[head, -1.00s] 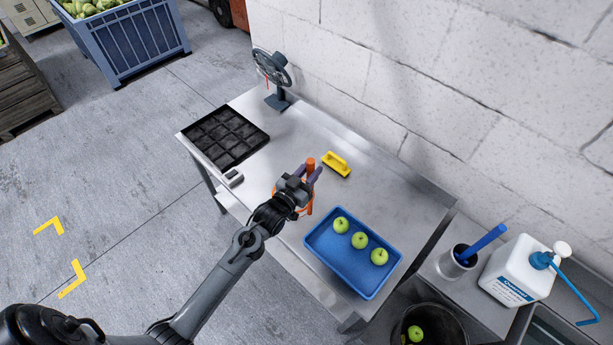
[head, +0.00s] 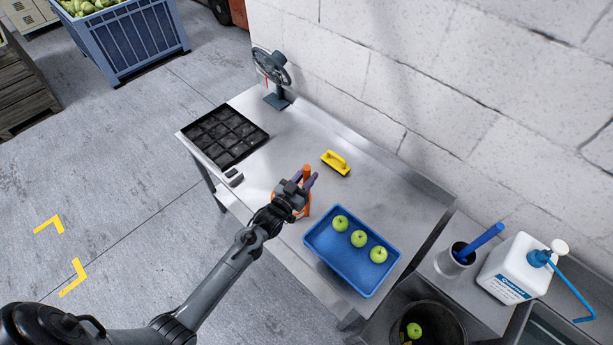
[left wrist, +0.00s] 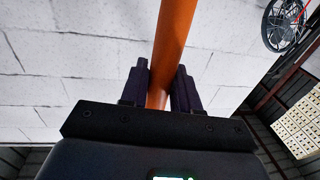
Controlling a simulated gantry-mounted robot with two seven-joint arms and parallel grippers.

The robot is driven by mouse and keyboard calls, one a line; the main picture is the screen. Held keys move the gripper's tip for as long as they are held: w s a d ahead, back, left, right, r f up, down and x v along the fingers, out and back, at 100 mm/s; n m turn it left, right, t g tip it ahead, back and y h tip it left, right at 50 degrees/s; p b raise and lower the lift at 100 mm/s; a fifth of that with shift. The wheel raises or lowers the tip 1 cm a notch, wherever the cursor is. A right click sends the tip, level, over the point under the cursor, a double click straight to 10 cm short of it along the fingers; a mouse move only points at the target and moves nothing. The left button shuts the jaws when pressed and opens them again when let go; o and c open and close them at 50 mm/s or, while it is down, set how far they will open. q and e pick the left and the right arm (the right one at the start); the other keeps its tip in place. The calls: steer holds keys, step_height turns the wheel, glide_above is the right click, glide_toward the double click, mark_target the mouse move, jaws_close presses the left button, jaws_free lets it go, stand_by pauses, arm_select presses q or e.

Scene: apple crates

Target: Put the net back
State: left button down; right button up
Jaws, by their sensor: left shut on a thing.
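My left gripper (head: 304,181) is shut on the orange handle of the net (head: 306,171), above the metal table. The handle's end sticks up past the purple fingers. Part of an orange hoop shows below and around the gripper, but the gripper and wrist hide most of it. I cannot tell whether the net touches the table. In the left wrist view the orange handle (left wrist: 173,45) stands between the two dark fingers (left wrist: 160,88). My right gripper is not in view.
The metal table (head: 385,185) holds a blue tray (head: 318,254) with three green apples, a yellow-handled tool (head: 336,163), a black compartment tray (head: 243,155), a small grey device (head: 233,177) and a stand with a round head (head: 277,100). A white jug (head: 513,270) stands to the right.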

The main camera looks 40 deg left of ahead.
arm_select(q)
steer(key=c, duration=0.8)
jaws_free()
steer(key=shift+r, duration=0.15)
steer(key=shift+s, duration=0.25)
steer(key=shift+s+d+f+m+g+h+b, duration=0.1)
steer(key=shift+s+d+m+g+b, duration=0.2)
steer(key=shift+s+d+g, duration=3.4)
steer(key=shift+s+a+f+m+g+h+b, duration=0.1)
steer(key=shift+s+a+m+g, duration=0.7)
steer(key=shift+s, duration=6.1)
steer(key=shift+s+d+g+h+b, duration=0.15)
steer(key=shift+s+d+g, duration=2.35)
steer(key=shift+s, duration=2.8)
